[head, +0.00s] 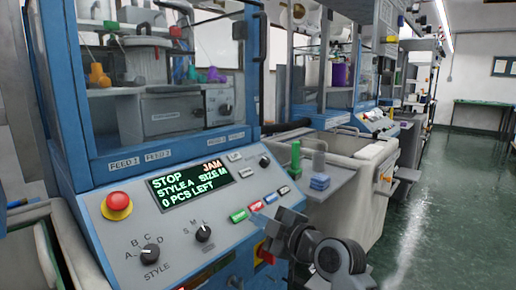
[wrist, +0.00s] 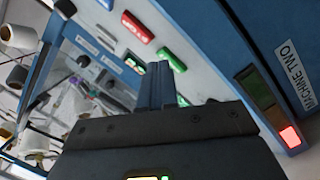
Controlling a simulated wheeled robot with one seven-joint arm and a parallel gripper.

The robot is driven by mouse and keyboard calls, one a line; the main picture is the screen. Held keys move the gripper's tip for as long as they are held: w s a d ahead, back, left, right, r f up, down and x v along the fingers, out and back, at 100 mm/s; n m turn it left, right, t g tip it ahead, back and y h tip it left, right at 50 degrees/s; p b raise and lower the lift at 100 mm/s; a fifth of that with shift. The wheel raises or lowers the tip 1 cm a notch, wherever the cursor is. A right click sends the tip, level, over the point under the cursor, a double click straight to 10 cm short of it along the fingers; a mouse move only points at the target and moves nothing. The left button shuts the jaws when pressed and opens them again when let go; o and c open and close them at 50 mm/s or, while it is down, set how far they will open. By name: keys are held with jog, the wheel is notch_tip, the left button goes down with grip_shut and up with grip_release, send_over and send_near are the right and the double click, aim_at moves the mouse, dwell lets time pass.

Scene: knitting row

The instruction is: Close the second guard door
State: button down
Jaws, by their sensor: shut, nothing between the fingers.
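The nearest machine has a blue-framed guard (head: 70,75) above its control panel (head: 130,190). Through it show a grey unit and coloured cones. A dark upright bar (head: 262,55) is at its right edge; I cannot tell whether that is a door edge or handle. A second blue-framed guard (head: 357,65) stands farther back; its door position is unclear. In the wrist view, a "MACHINE TWO" label (wrist: 297,77) is on a blue post. My gripper (wrist: 155,85) is shut and empty, in front of a panel with red and green buttons. In the head view my arm is at lower centre.
The display (head: 190,183) reads STOP, JAM, 0 PCS LEFT. A red stop button (head: 117,206) sticks up at the panel's left. A grey bin (head: 350,195) stands right of the panel. A red light (wrist: 290,137) is lit. Green floor (head: 430,200) is clear at right.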

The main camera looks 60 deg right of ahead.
jog(key=d+r+n+t+p, duration=0.15)
jog(key=d+r+n, duration=0.25)
jog(key=d+r, duration=0.65)
jog(key=n, duration=0.4)
send_near(250, 121)
jog(key=p+x, duration=0.4)
jog(key=x, duration=0.2)
jog(key=shift+w+d+r, duration=0.1)
jog(key=shift+w, duration=0.3)
